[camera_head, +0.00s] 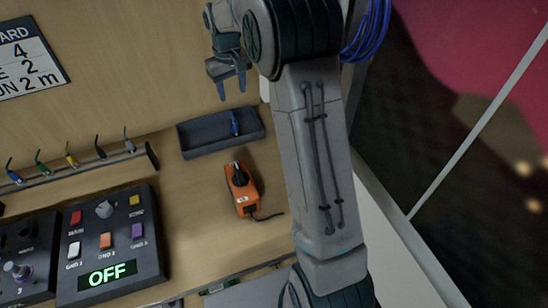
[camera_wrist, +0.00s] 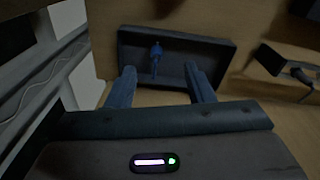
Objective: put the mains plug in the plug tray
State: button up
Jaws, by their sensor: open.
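A small blue plug (camera_head: 234,123), which I take to be the mains plug, lies inside the dark plug tray (camera_head: 190,150), towards its right end. In the wrist view the blue plug (camera_wrist: 156,57) is on the floor of the tray (camera_wrist: 226,50), its long side running away from me. My gripper (camera_head: 232,90) is open and empty, raised beyond the tray in the head view. In the wrist view the fingers (camera_wrist: 159,72) are apart on either side of the blue plug, with a gap to it. Nothing touches the plug but the tray.
An orange box (camera_head: 246,203) with a black knob and short cable sits in front of the tray. A rail (camera_head: 80,168) with several coloured leads is at left. Control panels (camera_head: 130,265) fill the front left. My arm stands at right, near the window.

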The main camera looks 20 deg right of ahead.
jog(key=s+r+m+t, duration=0.1)
jog(key=s+r, duration=0.3)
jog(key=s, duration=0.4)
jog(key=s+r, duration=0.3)
jog(key=s, duration=0.4)
jog(key=s+f+m+t, duration=0.1)
jog(key=s+f, duration=0.1)
jog(key=s, duration=1.6)
jog(key=shift+d+f+m+t, duration=0.15)
jog(key=shift+f+m+t, duration=0.15)
jog(key=shift+f, duration=0.05)
